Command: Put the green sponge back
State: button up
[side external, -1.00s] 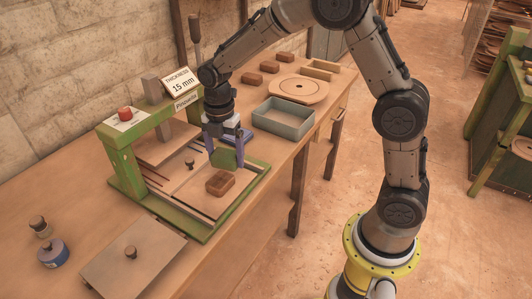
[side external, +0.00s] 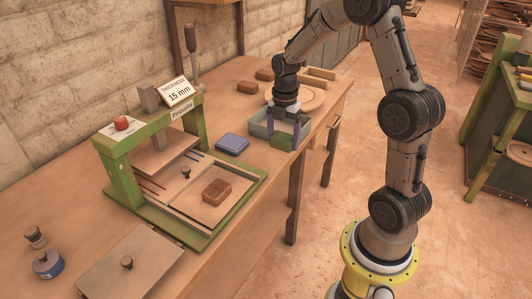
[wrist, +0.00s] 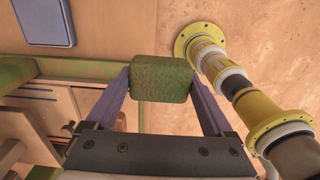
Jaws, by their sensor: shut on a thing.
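The green sponge (side external: 282,142) is a small dark-green block. My gripper (side external: 283,140) points down and is shut on it. The wrist view shows the sponge (wrist: 162,78) held between the two purple fingers (wrist: 162,88). In the side view the sponge and fingertips overlap the grey open tray (side external: 258,128) on the table behind the press. I cannot tell from this view whether the sponge is above the tray or down inside it.
A blue flat pad (side external: 232,144) lies left of the tray. The green press frame (side external: 122,178) stands nearer, with a brown block (side external: 216,190) on its board. A round board (side external: 309,99) and brown blocks (side external: 247,87) lie behind. The table's front edge is close on the right.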

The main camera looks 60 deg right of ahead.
jog(key=w+d+f, duration=0.2)
jog(key=w, duration=0.2)
send_over(266, 159)
jog(key=f, duration=0.4)
jog(key=shift+s+a+f, duration=0.25)
jog(key=shift+s+f, duration=0.1)
jog(key=shift+s, duration=0.05)
jog(key=shift+w+d+f, duration=0.25)
jog(key=shift+w+f, duration=0.2)
jog(key=shift+f, duration=1.6)
jog(key=shift+f, duration=0.15)
jog(key=o, duration=0.9)
